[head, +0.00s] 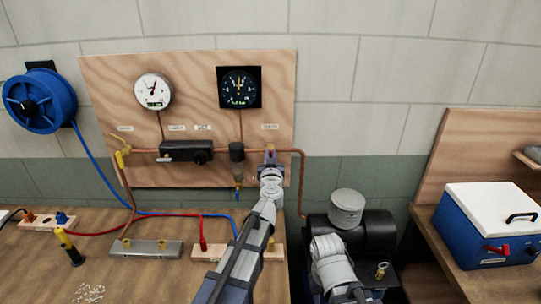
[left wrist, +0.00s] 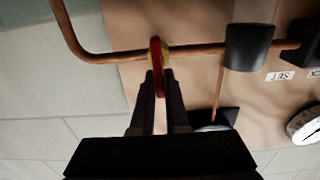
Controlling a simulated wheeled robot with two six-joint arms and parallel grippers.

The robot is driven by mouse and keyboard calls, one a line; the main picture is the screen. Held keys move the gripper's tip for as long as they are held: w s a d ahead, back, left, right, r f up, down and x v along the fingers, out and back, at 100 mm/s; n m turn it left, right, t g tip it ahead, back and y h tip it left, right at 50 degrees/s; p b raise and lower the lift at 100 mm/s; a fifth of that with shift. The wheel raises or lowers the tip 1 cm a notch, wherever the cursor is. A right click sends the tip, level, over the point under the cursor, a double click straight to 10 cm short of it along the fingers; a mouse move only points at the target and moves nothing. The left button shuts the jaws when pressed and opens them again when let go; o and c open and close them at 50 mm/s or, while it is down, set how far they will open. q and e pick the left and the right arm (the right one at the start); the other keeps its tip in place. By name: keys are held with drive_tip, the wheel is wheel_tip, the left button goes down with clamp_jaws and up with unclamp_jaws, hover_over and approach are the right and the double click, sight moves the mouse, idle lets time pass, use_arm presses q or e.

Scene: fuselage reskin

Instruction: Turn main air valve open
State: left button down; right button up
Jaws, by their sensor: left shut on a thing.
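The main air valve shows in the left wrist view as a red handle (left wrist: 155,53) on a brass-yellow body (left wrist: 166,54), set in the copper pipe. The handle stands across the pipe in that view. My left gripper (left wrist: 159,77) is shut on the red handle at its near end. In the head view my left gripper (head: 270,157) is at the right part of the wooden panel, below a small white label, and hides most of the valve. My right arm shows low at centre right, but its gripper cannot be made out.
The wooden panel (head: 115,85) carries a white gauge (head: 154,91), a black gauge (head: 239,87), a black regulator box (head: 186,151) and a copper pipe (head: 302,180). A dark compressor (head: 375,232) stands right of the bench. A blue cooler (head: 487,225) is at far right.

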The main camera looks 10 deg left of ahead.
use_arm(q)
drive_tip(key=shift+n, duration=0.3)
drive_tip(key=shift+s+a+f+n+b, duration=0.1)
drive_tip(key=shift+a+f+n+b, duration=0.2)
drive_tip(key=shift+n, duration=2.55)
drive_tip(key=shift+s+a+f+n+b, duration=0.1)
drive_tip(key=shift+a+f+n+b, duration=0.25)
drive_tip(key=shift+n, duration=2.55)
drive_tip(key=shift+s+a+f+n+b, duration=0.1)
drive_tip(key=shift+a+f+n+b, duration=0.2)
drive_tip(key=shift+n, duration=2.85)
drive_tip(key=c, duration=0.9)
unclamp_jaws()
